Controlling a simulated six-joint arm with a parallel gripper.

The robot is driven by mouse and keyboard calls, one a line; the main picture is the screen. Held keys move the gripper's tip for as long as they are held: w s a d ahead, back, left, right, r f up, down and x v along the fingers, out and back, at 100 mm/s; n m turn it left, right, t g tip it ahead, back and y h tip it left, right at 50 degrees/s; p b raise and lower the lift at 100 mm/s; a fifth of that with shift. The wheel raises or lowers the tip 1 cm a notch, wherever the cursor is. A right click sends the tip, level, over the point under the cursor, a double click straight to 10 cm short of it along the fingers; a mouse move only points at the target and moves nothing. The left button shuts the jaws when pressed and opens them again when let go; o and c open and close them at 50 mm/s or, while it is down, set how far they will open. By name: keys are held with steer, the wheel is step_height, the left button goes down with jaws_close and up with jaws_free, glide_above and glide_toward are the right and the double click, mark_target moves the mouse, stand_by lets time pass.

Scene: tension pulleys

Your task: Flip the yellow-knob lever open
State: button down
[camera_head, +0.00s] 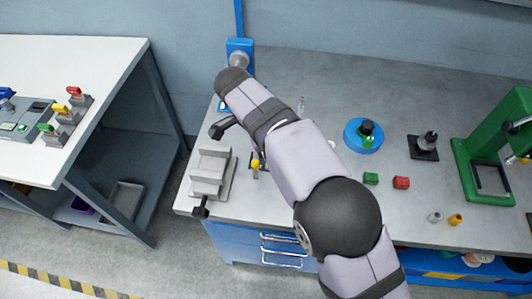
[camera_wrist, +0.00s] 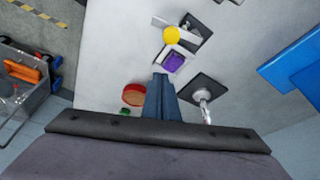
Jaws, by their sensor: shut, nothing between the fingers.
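The lever's yellow knob (camera_wrist: 171,35) shows near the top of the wrist view, beside a pale bracket on a dark base. A block with a purple face (camera_wrist: 174,61) sits just below it. In the head view the yellow knob (camera_head: 255,164) stands upright at the left of the bench, close to my arm, which hides part of the lever. My gripper (camera_wrist: 161,78) is shut and empty. Its fingertips show just below the purple block and apart from the knob in the picture. In the head view I cannot make out the fingers.
A grey vise-like block (camera_head: 210,173) stands left of the knob. A dark plate with a metal post (camera_wrist: 203,92) lies right of my fingers, and a red disc (camera_wrist: 134,95) left of them. A blue round base (camera_head: 363,136) and a green press (camera_head: 487,155) stand further right.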

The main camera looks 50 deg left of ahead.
steer(key=v, duration=0.9)
steer(key=shift+s+a+r, duration=0.2)
steer(key=shift+a, duration=0.1)
steer(key=w+d+f+n+g, duration=0.2)
steer(key=w+d, duration=1.5)
steer(key=w, duration=0.1)
steer(key=w+d+f+n+g, duration=0.1)
steer(key=d+f, duration=0.1)
steer(key=d, duration=0.7)
steer(key=w+d+f, duration=0.1)
steer(key=d+f, duration=0.1)
steer(key=d, duration=0.7)
steer(key=s+d+f, duration=0.3)
steer(key=s+d, duration=0.3)
steer(key=d, duration=0.2)
steer(key=s+d+f+n+y, duration=0.1)
steer(key=s+d+f, duration=0.2)
steer(key=s+d, duration=0.3)
steer(key=d, duration=0.3)
steer(key=shift+f+g, duration=0.15)
steer(key=shift+g, duration=0.25)
